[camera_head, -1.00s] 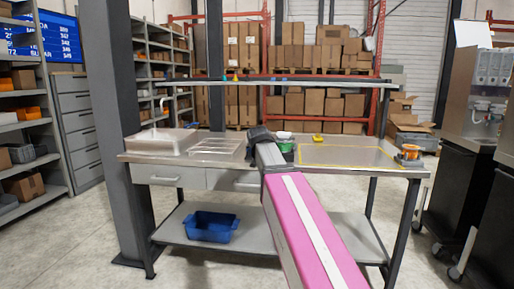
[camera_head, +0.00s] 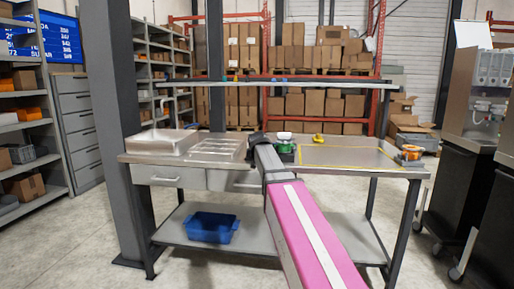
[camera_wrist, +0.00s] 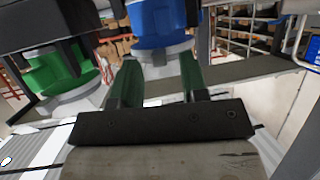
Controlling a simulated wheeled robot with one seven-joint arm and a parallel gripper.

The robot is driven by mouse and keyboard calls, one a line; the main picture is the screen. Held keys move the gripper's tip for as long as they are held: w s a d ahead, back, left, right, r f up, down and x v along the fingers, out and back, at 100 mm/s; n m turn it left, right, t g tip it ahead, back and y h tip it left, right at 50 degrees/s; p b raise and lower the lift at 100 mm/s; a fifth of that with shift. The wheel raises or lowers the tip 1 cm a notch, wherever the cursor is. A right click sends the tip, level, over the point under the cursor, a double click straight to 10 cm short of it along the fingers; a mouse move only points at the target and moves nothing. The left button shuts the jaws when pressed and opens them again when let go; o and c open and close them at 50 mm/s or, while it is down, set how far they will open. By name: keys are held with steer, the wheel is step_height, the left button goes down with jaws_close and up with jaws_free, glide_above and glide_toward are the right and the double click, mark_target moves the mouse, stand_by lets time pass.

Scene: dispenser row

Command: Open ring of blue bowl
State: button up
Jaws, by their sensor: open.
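The blue bowl (camera_wrist: 160,22) is at the top middle of the wrist view, with a pale grey ring (camera_wrist: 165,55) beneath its blue part. My gripper (camera_wrist: 158,82) is open, its two green-dark fingers spread on either side of that grey ring. I cannot tell whether the fingers touch it. A green bowl (camera_wrist: 55,72) of like shape stands to the left, with its own pale ring. In the head view my arm hides the blue bowl and the fingers; the green bowl (camera_head: 285,147) shows just right of my arm's end.
A yellow item (camera_head: 318,138) stands at the back and an orange one (camera_head: 411,153) at the right end. A rail (camera_head: 310,83) spans above. A blue crate (camera_head: 212,227) sits on the lower shelf.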

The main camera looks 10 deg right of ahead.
jaws_close()
steer(key=shift+d, duration=0.15)
steer(key=shift+d+n+y, duration=0.4)
steer(key=shift+n+y, duration=0.2)
steer(key=shift+y, duration=0.15)
steer(key=shift+d+n+y, duration=0.4)
steer(key=shift+n+y, duration=0.2)
steer(key=shift+y, duration=0.15)
steer(key=shift+w+d+n+g+y, duration=0.15)
steer(key=shift+d+n+y, duration=0.3)
steer(key=shift+n+y, duration=0.4)
steer(key=shift+w+d+n+g+y, duration=0.15)
steer(key=shift+d+n+y, duration=0.3)
steer(key=shift+n+y, duration=0.35)
steer(key=shift+s, duration=0.1)
jaws_free()
